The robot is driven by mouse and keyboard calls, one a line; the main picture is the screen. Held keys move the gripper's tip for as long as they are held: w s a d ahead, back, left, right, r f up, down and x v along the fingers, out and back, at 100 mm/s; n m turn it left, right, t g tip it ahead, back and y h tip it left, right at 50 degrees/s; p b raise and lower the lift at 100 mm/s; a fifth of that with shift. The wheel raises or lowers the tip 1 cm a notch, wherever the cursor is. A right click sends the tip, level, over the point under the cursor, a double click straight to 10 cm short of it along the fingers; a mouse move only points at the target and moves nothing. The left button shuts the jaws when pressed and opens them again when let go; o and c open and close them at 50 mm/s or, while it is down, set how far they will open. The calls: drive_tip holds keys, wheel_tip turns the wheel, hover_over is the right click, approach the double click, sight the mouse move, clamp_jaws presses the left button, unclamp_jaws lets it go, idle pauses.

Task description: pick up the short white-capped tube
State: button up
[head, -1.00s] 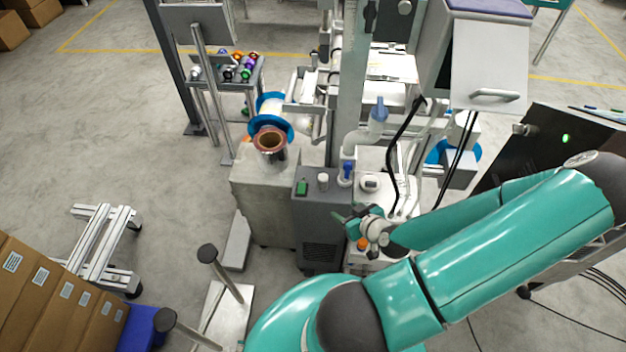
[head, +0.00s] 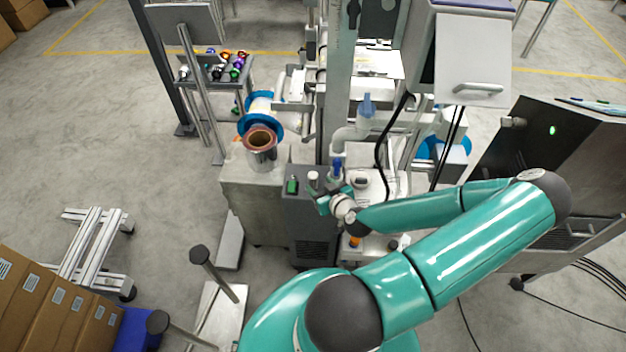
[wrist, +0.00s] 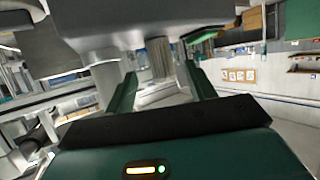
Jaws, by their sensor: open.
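The short white-capped tube (head: 313,179) stands upright on the grey cabinet, between a green item and a blue-topped tube. In the wrist view, which looks upside down, a pale ribbed cylinder (wrist: 160,58) that appears to be this tube shows between and beyond the fingertips. My gripper (head: 322,203) is at the cabinet's front right top, close to the tube. In the wrist view my gripper (wrist: 161,76) is open with both green fingers apart and nothing held. I cannot tell whether a finger touches the tube.
The green item (head: 292,185) stands just left of the tube, and the blue-topped tube (head: 337,166) just right. A film reel with a brown core (head: 261,143) sits on the pale block (head: 250,188) behind left. A tall grey post (head: 341,75) rises behind.

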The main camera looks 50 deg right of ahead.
sight(316, 183)
drive_tip(key=x, duration=0.5)
drive_tip(key=shift+a+f, duration=0.1)
drive_tip(key=shift+c, duration=0.4)
drive_tip(key=c, duration=1)
